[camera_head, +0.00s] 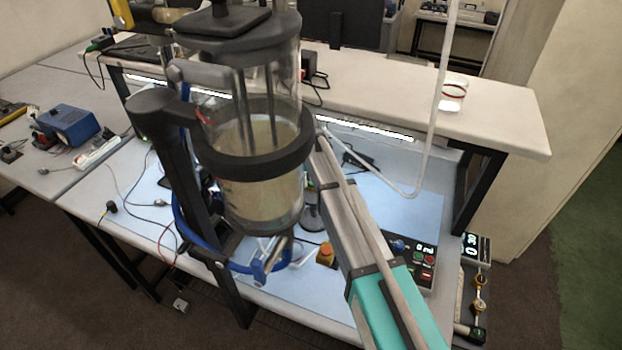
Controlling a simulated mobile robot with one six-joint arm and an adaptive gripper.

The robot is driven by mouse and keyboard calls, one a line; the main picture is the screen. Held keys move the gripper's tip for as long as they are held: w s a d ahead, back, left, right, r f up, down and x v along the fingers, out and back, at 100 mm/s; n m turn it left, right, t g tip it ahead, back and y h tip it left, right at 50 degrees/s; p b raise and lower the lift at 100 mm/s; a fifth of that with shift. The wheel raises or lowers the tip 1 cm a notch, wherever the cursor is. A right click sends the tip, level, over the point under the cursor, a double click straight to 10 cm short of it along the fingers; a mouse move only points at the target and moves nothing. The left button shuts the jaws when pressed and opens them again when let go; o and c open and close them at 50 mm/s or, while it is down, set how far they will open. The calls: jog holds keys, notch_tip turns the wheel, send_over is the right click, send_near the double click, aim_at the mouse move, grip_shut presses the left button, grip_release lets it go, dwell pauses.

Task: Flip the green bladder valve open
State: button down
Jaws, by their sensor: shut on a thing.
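I cannot make out my gripper in the head view. No valve can be picked out for sure as the green bladder valve. A small dark part with a greenish tint (478,333) sits at the foot of the narrow panel at the lower right, below several brass-coloured fittings (480,280). It is too small to tell whether it is a valve or how it is turned. A large clear cylinder (262,200) with cloudy liquid stands upright at centre-left, with a black band (262,160) around it. It hides part of the bench.
A display (476,245) tops the narrow panel at the bench's right end. A control box (424,268) with lit buttons stands left of it. A blue ring (200,240) is below the cylinder. A white tube (437,110) hangs at the right. The right-hand floor (590,270) is clear.

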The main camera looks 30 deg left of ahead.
jog(key=shift+a+n, duration=0.1)
jog(key=shift+n, duration=0.4)
jog(key=shift+s, duration=0.1)
jog(key=c, duration=0.7)
grip_release()
jog(key=shift+f, duration=0.1)
jog(key=shift+o, duration=0.4)
